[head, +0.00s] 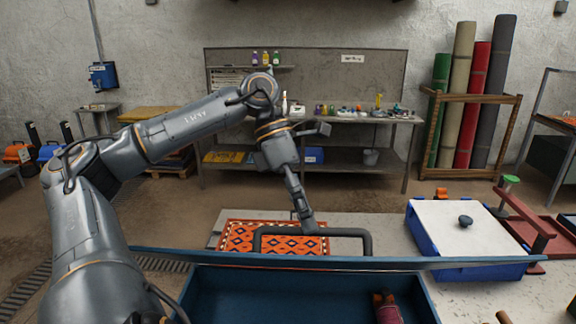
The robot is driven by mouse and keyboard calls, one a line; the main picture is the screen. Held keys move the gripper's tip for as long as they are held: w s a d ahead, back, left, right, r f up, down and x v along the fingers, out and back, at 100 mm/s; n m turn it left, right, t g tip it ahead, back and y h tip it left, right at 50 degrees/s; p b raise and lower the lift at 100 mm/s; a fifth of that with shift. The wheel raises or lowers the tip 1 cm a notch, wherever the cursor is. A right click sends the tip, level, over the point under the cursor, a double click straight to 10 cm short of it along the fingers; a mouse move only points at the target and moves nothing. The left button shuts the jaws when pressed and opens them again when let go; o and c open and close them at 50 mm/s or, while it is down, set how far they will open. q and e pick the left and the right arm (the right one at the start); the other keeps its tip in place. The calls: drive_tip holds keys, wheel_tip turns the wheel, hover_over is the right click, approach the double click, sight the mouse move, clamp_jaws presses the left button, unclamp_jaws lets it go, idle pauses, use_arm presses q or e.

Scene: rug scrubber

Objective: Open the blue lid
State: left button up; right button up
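A blue lid-like panel (480,263) shows nearly edge-on as a long, thin blue strip across the lower middle. A dark bar handle (345,232) stands up at its far side. The blue container (290,295) in front shows its inside, so the lid appears raised, though its exact angle is hard to judge. My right gripper is out of view.
A maroon object (386,308) lies in the container. An orange patterned rug (240,236) lies behind the handle. A blue box with a white top (455,225) and dark knob stands at right. A workbench (345,118) and rolled rugs (471,100) stand farther back.

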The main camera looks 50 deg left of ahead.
use_arm(q)
drive_tip(key=w+a+r+p, duration=0.3)
drive_tip(key=a+r, duration=0.4)
drive_tip(key=a, duration=0.5)
drive_tip(key=shift+a+p, duration=0.3)
drive_tip(key=shift+p, duration=0.25)
idle(0.5)
drive_tip(key=shift+r, duration=0.1)
